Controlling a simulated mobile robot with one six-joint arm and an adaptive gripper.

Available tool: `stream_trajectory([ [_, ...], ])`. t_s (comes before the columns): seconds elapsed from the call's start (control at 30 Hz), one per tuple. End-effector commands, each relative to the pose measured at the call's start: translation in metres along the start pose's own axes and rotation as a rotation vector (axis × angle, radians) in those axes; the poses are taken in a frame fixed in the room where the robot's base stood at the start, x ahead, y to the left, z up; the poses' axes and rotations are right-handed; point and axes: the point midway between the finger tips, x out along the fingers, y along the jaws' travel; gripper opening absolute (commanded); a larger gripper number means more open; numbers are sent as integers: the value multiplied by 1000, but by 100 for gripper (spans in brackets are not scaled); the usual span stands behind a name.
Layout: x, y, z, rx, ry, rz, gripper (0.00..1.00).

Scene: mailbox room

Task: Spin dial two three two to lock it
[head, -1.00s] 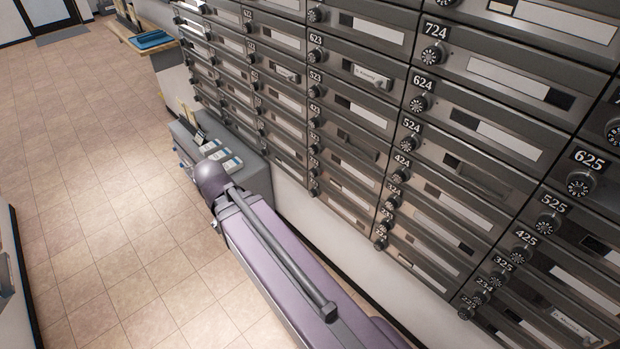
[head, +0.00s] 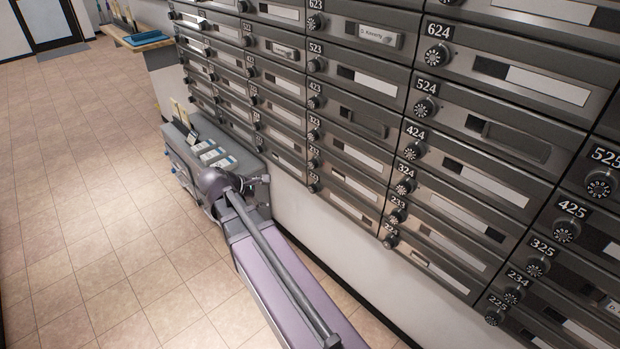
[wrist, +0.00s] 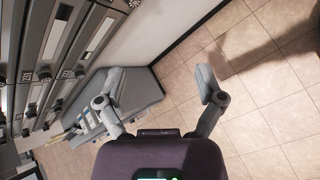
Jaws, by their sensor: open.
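A wall of grey mailboxes with round black number dials fills the right of the head view. In the column marked 523 and 423, the small dial (head: 313,164) between the 323 dial and the lowest one sits where 232 would fall, but its label is too small to read surely. The similar label 233 (head: 398,215) is in the column to its right. My gripper (wrist: 158,76) is open and empty in the wrist view, fingers spread over floor and the base of the wall. In the head view my gripper (head: 262,181) is small, near the wall's lower part, apart from the dials.
A grey cabinet (head: 180,150) with cards on top stands against the wall beyond my arm. A wooden counter with a blue tray (head: 149,38) is farther back. The tiled floor (head: 90,200) on the left is clear.

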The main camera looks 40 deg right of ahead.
Motion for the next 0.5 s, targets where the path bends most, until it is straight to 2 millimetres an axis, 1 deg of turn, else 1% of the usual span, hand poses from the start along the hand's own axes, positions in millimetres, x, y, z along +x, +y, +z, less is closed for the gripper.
stream_trajectory([
  [0.03, 16, 0, -8, -43, -29, 24, 87],
  [0.1, 28, 5, -9, -108, -72, 57, 87],
  [0.3, 57, 18, -12, -293, -208, 133, 87],
  [0.5, 82, 32, -16, -483, -357, 185, 87],
])
